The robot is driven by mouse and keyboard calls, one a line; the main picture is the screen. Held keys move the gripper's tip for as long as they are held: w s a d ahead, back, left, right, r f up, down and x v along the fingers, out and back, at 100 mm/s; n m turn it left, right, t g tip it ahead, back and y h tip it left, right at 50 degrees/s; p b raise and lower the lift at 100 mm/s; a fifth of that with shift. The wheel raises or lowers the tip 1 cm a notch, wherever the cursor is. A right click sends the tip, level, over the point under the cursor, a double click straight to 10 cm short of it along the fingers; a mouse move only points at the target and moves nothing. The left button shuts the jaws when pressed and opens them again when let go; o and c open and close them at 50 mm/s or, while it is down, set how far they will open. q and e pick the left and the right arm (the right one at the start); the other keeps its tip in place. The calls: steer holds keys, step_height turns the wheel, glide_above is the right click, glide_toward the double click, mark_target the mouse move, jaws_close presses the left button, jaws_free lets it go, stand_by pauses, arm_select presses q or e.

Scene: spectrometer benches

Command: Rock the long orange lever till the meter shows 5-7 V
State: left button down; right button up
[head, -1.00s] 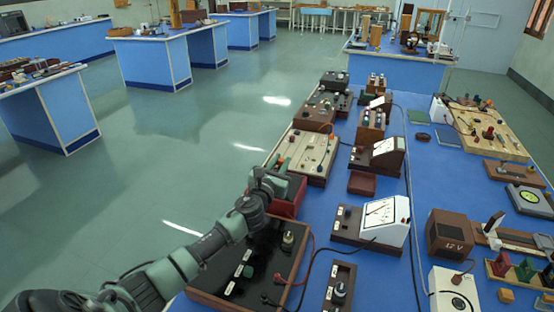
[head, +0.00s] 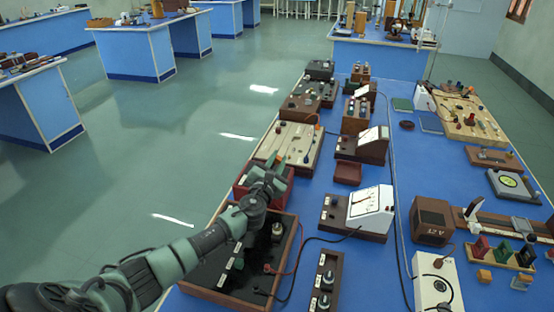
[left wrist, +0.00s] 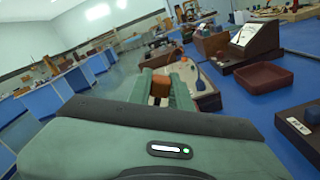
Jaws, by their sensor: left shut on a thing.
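My left gripper (head: 272,172) reaches over the red box (head: 240,187) beyond the black board. In the left wrist view its two green fingers are shut on an orange-brown block-like piece (left wrist: 160,88), which looks like the end of the orange lever. The rest of the lever is hidden by the fingers and wrist. A white-faced meter (head: 370,203) on a brown base stands to the right of the gripper. Its needle is too small to read. A second meter (head: 372,142) stands farther back. My right gripper is not in view.
The black board (head: 212,272) with terminals and red and black leads lies under my left forearm. A cream board (head: 298,140) is just beyond the gripper. A small brown-red tray (head: 347,173) sits to the right.

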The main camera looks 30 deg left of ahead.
arm_select(q)
steer(key=c, duration=1.3)
jaws_free()
steer(key=shift+s, duration=0.15)
steer(key=v, duration=0.7)
steer(key=shift+s, duration=0.3)
